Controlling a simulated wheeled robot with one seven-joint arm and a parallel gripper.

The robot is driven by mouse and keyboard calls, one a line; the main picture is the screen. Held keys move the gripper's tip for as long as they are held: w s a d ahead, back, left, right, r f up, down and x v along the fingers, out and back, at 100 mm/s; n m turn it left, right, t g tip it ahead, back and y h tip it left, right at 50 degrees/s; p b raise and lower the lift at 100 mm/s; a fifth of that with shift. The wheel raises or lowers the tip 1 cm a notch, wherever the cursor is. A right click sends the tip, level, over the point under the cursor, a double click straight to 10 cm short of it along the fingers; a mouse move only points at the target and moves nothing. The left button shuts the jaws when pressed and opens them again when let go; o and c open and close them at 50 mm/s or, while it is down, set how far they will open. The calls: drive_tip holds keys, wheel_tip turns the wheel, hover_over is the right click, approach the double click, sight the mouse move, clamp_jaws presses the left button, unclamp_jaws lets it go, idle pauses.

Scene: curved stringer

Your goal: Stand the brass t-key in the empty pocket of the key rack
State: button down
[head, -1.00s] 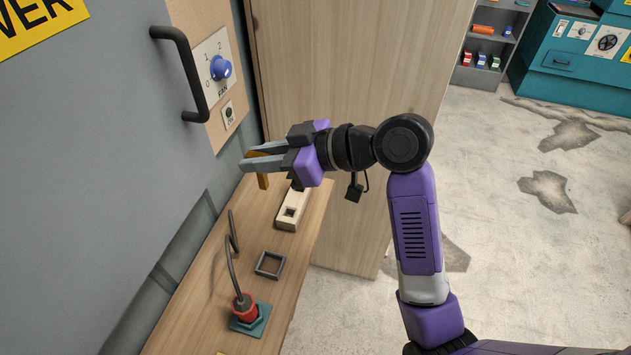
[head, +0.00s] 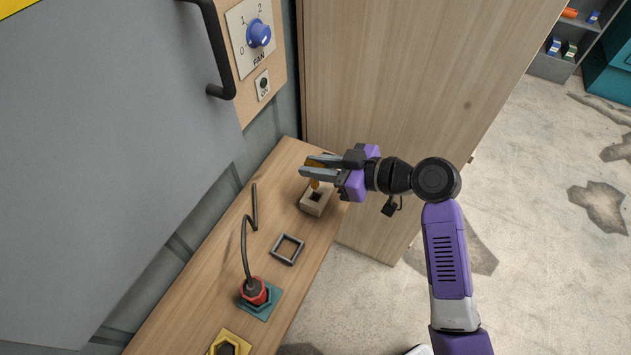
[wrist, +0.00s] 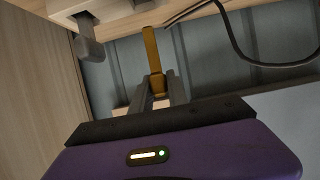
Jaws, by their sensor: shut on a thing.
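The brass t-key (head: 314,184) is held in my gripper (head: 304,166), which is shut on its crossbar end. Its stem points down, with the tip at or just above the key rack (head: 311,210). The rack is a pale wooden block on the bench, and a dark square pocket (head: 317,196) shows near its front end, close to the stem tip. I cannot tell whether the tip has entered it. My gripper hides the rack's far part. In the wrist view the brass stem (wrist: 152,50) runs from the fingers toward pale wood, and a grey T-shaped piece (wrist: 88,40) stands to the left.
A grey square frame (head: 288,249) and a red plug on a teal base (head: 255,291) with an upright dark cable lie nearer on the bench. A yellow hex piece (head: 230,342) is at the front. A wooden panel (head: 400,90) rises behind; a grey door with a black handle (head: 213,50) is left.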

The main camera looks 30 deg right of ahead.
sight(318, 184)
drive_tip(key=shift+f, duration=3.1)
drive_tip(key=shift+f, duration=0.15)
drive_tip(key=c, duration=1.3)
unclamp_jaws()
drive_tip(key=shift+r, duration=0.2)
drive_tip(key=b+v, duration=0.1)
drive_tip(key=v, duration=1.1)
drive_tip(key=shift+s+f, duration=0.1)
drive_tip(key=shift+f, duration=0.1)
